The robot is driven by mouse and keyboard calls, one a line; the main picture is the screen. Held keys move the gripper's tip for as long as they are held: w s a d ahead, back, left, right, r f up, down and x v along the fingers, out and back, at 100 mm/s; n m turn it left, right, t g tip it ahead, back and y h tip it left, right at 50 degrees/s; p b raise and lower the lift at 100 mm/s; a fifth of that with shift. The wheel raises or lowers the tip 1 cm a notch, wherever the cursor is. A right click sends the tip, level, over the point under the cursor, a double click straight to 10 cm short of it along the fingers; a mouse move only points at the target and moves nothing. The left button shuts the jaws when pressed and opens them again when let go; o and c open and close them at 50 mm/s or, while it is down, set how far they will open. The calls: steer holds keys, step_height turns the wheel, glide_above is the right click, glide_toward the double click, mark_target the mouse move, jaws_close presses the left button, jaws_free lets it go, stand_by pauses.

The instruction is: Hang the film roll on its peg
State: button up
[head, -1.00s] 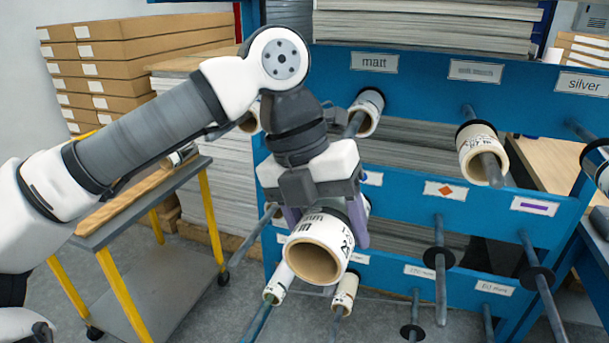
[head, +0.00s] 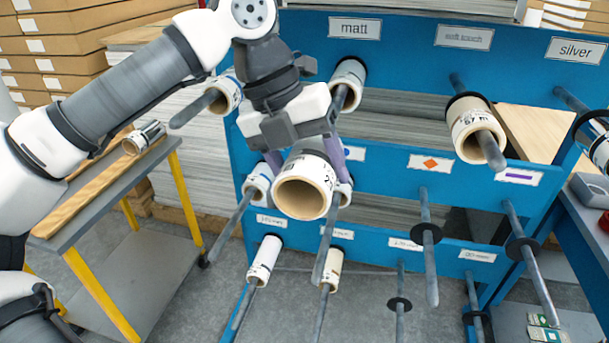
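My gripper (head: 304,157) is shut on a film roll (head: 304,186), a short white tube with a tan core and dark print. Its purple fingers press the roll from both sides, and its open end faces the camera. The roll is held in front of the rack's (head: 393,108) middle row and hides part of it. Two middle-row pegs are empty with black discs: one below the orange diamond label (head: 437,163), one below the purple bar label (head: 519,177). Behind the held roll, a peg below the blue label (head: 352,153) carries a roll (head: 345,191), partly hidden.
Top-row rolls hang under matt (head: 351,76), soft touch (head: 467,124) and silver. Lower-row rolls (head: 264,259) hang at left; lower pegs at right (head: 399,318) are bare. A cart (head: 66,228) with another roll (head: 144,137) stands left. Long pegs project towards me.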

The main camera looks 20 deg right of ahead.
mark_target(335, 98)
steer(key=w+d+p, duration=0.4)
steer(key=w, duration=0.2)
steer(key=w+d+p, duration=0.4)
steer(key=w, duration=0.2)
steer(key=w+d+p, duration=0.3)
steer(key=w+d, duration=0.1)
steer(key=w, duration=0.2)
steer(key=shift+w+d+r+p, duration=0.2)
steer(key=shift+d+r+p, duration=0.05)
steer(key=shift+p, duration=0.15)
steer(key=shift+w+d+f+p, duration=0.25)
steer(key=shift+w+d+p, duration=0.25)
steer(key=shift+w, duration=0.2)
steer(key=o, duration=1.1)
steer(key=shift+a, duration=0.1)
